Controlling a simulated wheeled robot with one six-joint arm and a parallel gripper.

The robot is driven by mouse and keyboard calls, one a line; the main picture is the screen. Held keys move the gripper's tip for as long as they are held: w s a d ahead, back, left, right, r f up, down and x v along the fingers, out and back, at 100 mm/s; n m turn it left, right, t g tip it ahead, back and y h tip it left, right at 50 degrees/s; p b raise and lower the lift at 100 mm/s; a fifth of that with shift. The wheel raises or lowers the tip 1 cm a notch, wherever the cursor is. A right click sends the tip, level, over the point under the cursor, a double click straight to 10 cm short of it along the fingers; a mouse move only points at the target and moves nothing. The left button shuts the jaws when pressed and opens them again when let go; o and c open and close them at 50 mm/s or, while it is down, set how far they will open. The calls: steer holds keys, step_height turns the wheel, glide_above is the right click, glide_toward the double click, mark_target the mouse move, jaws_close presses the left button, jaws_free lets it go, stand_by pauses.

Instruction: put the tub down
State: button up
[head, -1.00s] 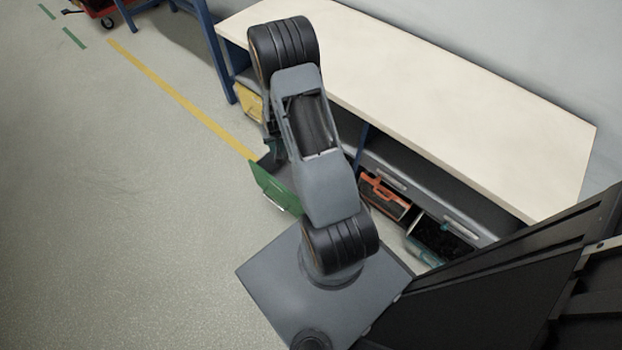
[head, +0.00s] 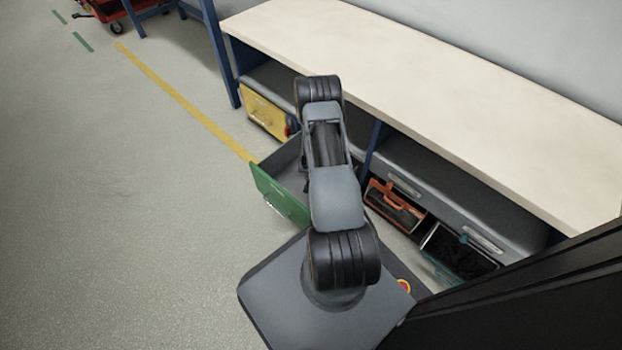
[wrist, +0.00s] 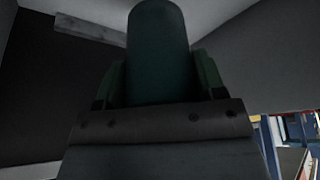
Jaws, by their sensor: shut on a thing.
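In the wrist view a dark green, round tub (wrist: 158,40) stands between the two fingers of my gripper (wrist: 158,78). The gripper is shut on it, one finger at each side. The tub's lower part is hidden behind the gripper body. In the head view my arm reaches down by the open drawer with a green front (head: 280,198), under the bench edge. The arm hides the gripper and tub there. I cannot tell whether the tub touches a surface.
The workbench (head: 420,85) has a bare cream top. Under it are a yellow-fronted drawer (head: 262,112), an orange-framed box (head: 398,208) and a teal-trimmed box (head: 455,262) with dark contents. A red trolley (head: 110,10) stands far back left. The floor at left is clear.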

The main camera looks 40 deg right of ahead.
step_height(320, 180, down, 6)
steer(key=shift+r+b, duration=0.25)
steer(key=shift+b, duration=0.9)
steer(key=shift+r, duration=0.1)
steer(key=o, duration=1)
